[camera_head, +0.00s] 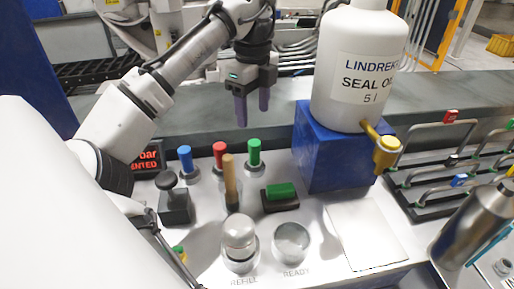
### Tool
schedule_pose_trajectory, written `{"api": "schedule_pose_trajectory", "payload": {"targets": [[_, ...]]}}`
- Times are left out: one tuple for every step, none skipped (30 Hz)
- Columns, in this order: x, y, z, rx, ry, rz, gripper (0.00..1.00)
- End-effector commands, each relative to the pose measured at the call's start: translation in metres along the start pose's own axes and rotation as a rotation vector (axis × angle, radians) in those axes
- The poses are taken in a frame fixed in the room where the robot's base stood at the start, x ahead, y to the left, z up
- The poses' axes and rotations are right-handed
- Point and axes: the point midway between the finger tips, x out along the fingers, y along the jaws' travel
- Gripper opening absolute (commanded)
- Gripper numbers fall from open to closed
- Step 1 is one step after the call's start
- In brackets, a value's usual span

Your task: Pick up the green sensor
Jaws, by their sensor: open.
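An upright green cylinder (254,152) stands in a grey base at the back of the white worktop, the rightmost of a row with a red and a blue one. It looks like the green sensor. A green block (281,191) on a black base lies just in front of it; from this view I cannot rule that one out. My gripper (252,112) is open, its two purple-grey fingers pointing down. It hangs above and behind the row, apart from the green cylinder, with nothing between the fingers.
Red (219,152) and blue (185,157) cylinders stand left of the green one. A wooden-handled lever (230,180) rises close in front. A blue block (328,160) bearing a white seal oil jug (358,70) stands at right. A white sheet (366,235) lies flat in front.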

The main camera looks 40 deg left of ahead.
Motion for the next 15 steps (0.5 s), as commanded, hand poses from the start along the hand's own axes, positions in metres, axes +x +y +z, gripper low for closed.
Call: {"api": "schedule_pose_trajectory", "payload": {"targets": [[0.004, 0.000, 0.000, 0.001, 0.002, 0.001, 0.59], [0.007, 0.000, 0.000, 0.001, 0.003, 0.001, 0.59], [0.012, 0.000, 0.000, 0.002, 0.004, 0.001, 0.59], [0.017, 0.000, 0.000, 0.002, 0.003, 0.001, 0.59], [0.023, 0.000, 0.000, 0.002, 0.004, 0.001, 0.59], [0.032, 0.000, -0.001, 0.003, 0.005, 0.001, 0.59], [0.038, 0.000, -0.001, 0.003, 0.005, 0.001, 0.59], [0.044, 0.000, 0.000, 0.002, 0.006, 0.001, 0.59], [0.052, 0.000, 0.000, 0.002, 0.005, 0.001, 0.59], [0.057, 0.000, -0.001, 0.002, 0.005, 0.001, 0.59], [0.062, 0.000, -0.001, 0.002, 0.005, 0.000, 0.59], [0.068, 0.000, 0.000, -0.001, 0.002, 0.001, 0.59], [0.071, 0.001, 0.000, -0.001, 0.000, 0.001, 0.59], [0.075, 0.001, 0.000, -0.001, 0.000, 0.001, 0.59], [0.079, 0.000, 0.000, -0.001, 0.000, 0.001, 0.59]]}}
